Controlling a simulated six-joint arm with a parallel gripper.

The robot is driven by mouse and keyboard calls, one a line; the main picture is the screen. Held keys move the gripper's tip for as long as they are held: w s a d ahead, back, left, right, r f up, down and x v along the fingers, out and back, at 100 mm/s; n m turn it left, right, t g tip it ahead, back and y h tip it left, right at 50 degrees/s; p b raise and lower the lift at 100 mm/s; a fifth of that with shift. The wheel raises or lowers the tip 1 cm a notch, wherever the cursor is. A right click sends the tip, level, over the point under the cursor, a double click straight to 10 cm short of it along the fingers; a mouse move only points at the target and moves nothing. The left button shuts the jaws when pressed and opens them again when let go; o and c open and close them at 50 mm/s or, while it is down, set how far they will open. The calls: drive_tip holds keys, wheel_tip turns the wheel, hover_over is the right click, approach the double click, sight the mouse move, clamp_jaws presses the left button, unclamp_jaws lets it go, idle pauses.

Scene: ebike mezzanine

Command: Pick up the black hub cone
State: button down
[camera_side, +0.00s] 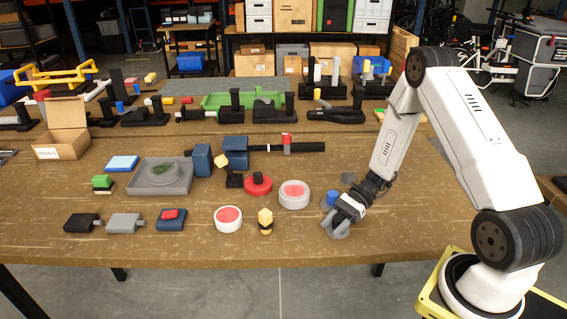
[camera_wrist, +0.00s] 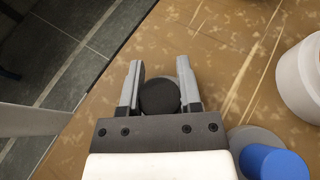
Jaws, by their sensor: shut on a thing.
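The black hub cone (camera_wrist: 160,97) shows in the wrist view as a dark round top between the two grey fingers of my gripper (camera_wrist: 160,72). My gripper is shut on it, with one finger at each side. A grey rim shows just past the cone. In the side view my gripper (camera_side: 343,219) is low over the front right of the wooden table and hides the cone. Whether the cone is touching the table is hard to tell.
A blue cylinder on a grey disc (camera_wrist: 272,162) stands close beside my gripper. A white round part (camera_wrist: 304,75) is to the right in the wrist view. A yellow-topped part (camera_side: 265,220) and a red-topped white disc (camera_side: 228,219) stand left. The table's front edge is near.

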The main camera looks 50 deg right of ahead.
drive_tip(key=shift+r, duration=0.15)
drive_tip(key=shift+r, duration=0.7)
drive_tip(key=s+a+r, duration=0.2)
drive_tip(key=s+r, duration=0.9)
drive_tip(key=s, duration=0.3)
drive_tip(key=shift+r, duration=0.15)
